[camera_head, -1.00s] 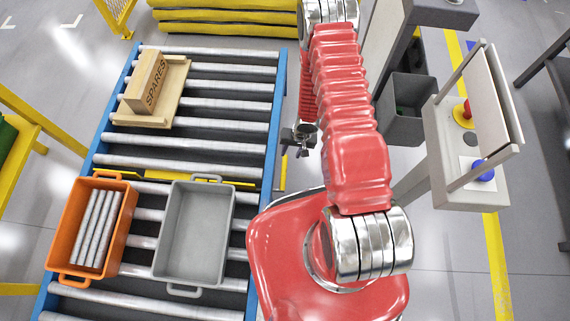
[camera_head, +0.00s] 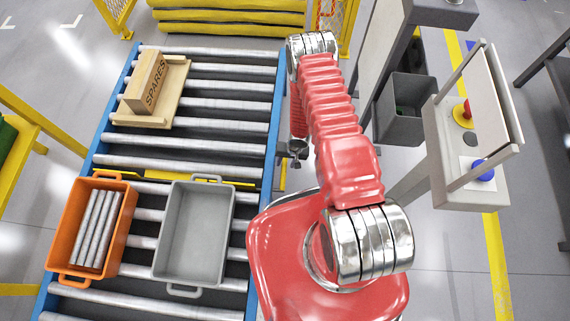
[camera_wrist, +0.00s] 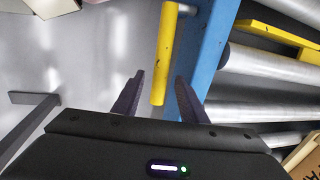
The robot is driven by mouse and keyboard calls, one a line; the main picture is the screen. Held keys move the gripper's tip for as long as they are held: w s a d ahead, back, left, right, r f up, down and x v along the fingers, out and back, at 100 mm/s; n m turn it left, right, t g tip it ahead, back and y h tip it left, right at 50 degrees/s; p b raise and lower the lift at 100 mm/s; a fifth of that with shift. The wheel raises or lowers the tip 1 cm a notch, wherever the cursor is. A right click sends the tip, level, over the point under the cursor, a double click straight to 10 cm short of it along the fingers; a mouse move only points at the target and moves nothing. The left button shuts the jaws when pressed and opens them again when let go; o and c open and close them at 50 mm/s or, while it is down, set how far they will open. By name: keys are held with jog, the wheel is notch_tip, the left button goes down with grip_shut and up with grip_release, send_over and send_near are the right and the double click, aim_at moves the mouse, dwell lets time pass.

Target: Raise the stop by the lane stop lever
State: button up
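The lane stop lever (camera_wrist: 165,55) is a yellow bar beside the blue rail in the wrist view. My gripper (camera_wrist: 158,98) is open, its dark fingers on either side of the lever's near end in that view. I cannot tell whether they touch it. In the head view my gripper (camera_head: 296,152) is small and partly hidden by my arm, beside the right rail. The stop (camera_head: 180,172) is a yellow strip across the rollers, and it also shows in the wrist view (camera_wrist: 280,36). It looks close to roller level.
A wooden SPARES box (camera_head: 152,90) lies on the rollers beyond the stop. An orange bin (camera_head: 66,235) of metal rods and an empty grey bin (camera_head: 190,235) stand on the near side. The blue rail (camera_head: 271,125) edges the lane. A control stand (camera_head: 450,150) is at right.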

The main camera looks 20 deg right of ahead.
jog(key=shift+a+f, duration=0.2)
jog(key=shift+f, duration=0.9)
jog(key=shift+c, duration=0.6)
jog(key=shift+w, duration=0.1)
grip_shut()
